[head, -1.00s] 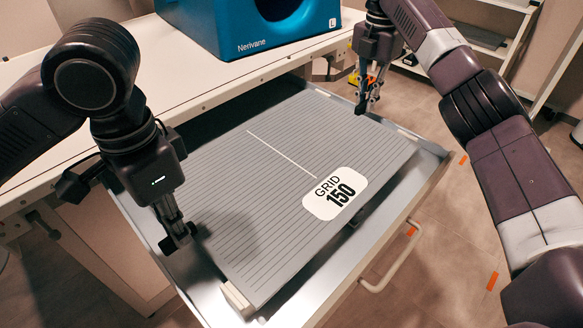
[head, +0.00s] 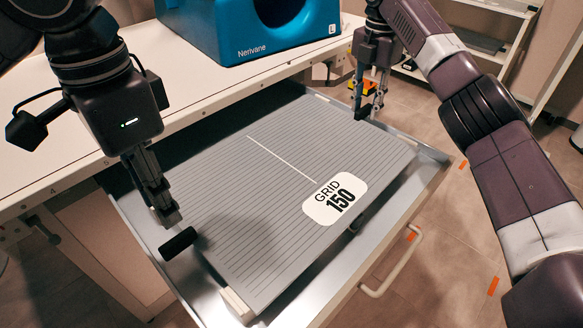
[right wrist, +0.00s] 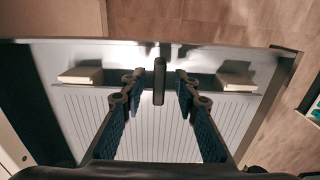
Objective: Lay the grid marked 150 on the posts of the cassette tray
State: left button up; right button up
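The grey grid marked 150 (head: 270,215) lies level over the drawer-like cassette tray (head: 330,290), its label up. A pale post (head: 237,300) shows under its front corner; two pale posts show by its edge in the right wrist view (right wrist: 237,80). The grid's dark left handle (head: 180,243) is free. My left gripper (head: 168,212) is just above and apart from it, apparently open, its fingers seen overlapping. My right gripper (head: 368,112) is at the grid's far edge. In the right wrist view its fingers are open either side of the other handle (right wrist: 159,80), with gaps.
A white bench (head: 190,95) carries a blue Nerivane device (head: 250,25) behind the tray. The tray's pull handle (head: 395,265) sticks out at the front right. Shelves (head: 490,40) stand at the back right, with open floor before them.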

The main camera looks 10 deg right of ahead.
pick_arm(q)
notch_tip(320, 180, up, 4)
jog(key=shift+f, duration=0.1)
pick_arm(e)
notch_tip(320, 180, up, 8)
jog(key=shift+f, duration=0.25)
dwell(0.6)
